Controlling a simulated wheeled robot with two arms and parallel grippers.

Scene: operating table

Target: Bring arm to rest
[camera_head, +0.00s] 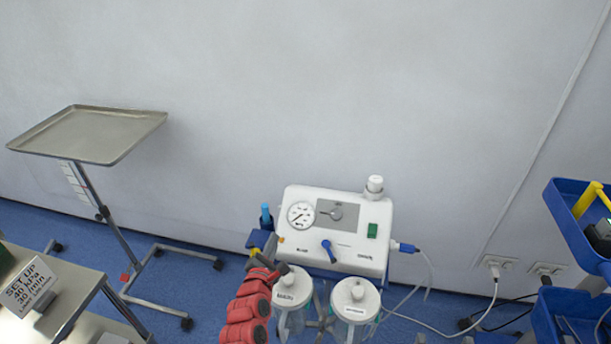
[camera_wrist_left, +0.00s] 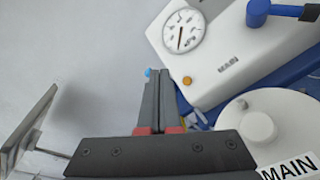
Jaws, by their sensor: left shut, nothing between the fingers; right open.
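My left arm, red and black, rises from the bottom of the head view beside the suction unit. Its gripper (camera_head: 268,268) is at the left front corner of the white suction unit (camera_head: 345,255). In the left wrist view the two dark fingers (camera_wrist_left: 158,82) lie together, shut with nothing between them. The unit's gauge (camera_wrist_left: 184,31) and a jar lid marked MAIN (camera_wrist_left: 258,122) are to the right of the fingers there. My right gripper is not in view.
Two lidded jars (camera_head: 355,296) stand in front of the unit, close to my left arm. A metal tray stand (camera_head: 90,135) is at the left, with a set-up sign (camera_head: 28,286) below it. Blue bins (camera_head: 565,230) are at the right. A tube and cables cross the floor.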

